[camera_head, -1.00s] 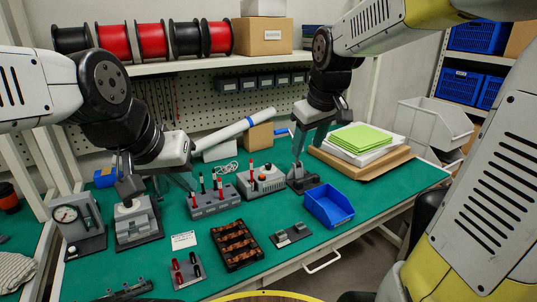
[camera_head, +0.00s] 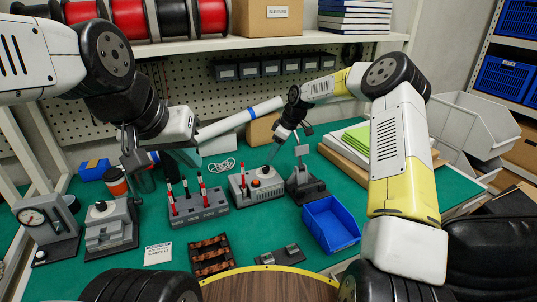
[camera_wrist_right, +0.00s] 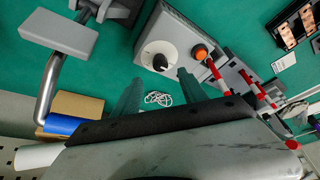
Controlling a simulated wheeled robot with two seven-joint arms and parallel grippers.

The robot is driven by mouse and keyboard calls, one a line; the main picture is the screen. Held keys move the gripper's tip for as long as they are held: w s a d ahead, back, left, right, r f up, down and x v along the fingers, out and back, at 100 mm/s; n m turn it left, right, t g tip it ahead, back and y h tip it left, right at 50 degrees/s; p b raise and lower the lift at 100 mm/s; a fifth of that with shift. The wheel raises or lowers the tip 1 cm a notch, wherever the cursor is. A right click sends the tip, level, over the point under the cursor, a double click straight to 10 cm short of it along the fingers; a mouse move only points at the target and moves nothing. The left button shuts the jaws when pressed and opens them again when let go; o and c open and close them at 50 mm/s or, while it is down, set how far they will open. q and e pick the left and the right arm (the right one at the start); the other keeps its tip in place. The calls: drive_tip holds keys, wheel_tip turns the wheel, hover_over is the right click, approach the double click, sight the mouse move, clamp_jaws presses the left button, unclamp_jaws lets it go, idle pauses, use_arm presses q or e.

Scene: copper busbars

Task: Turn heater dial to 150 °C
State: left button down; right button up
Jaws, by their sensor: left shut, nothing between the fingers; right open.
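The heater (camera_head: 243,190) is a grey box on the green bench. In the right wrist view its black dial (camera_wrist_right: 158,62) sits on a white disc, beside an orange round part (camera_wrist_right: 200,52); the scale and setting are too small to read. My right gripper (camera_head: 271,153) is open and empty above the heater's back edge. In the right wrist view its two teal fingers (camera_wrist_right: 158,92) appear just below the dial, apart, with nothing between them. I cannot tell their height above the dial. My left gripper (camera_head: 187,157) is shut and empty, left of the heater.
A grey block with red and black probes (camera_head: 198,205) stands left of the heater. A grey stand (camera_head: 306,185) is close on its right, with a blue bin (camera_head: 331,224) in front. A press (camera_head: 110,228) and gauge box (camera_head: 47,228) stand at left.

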sight(266, 167)
drive_tip(key=x, duration=0.7)
drive_tip(key=shift+a+f, duration=0.1)
drive_tip(key=shift+f, duration=0.1)
clamp_jaws()
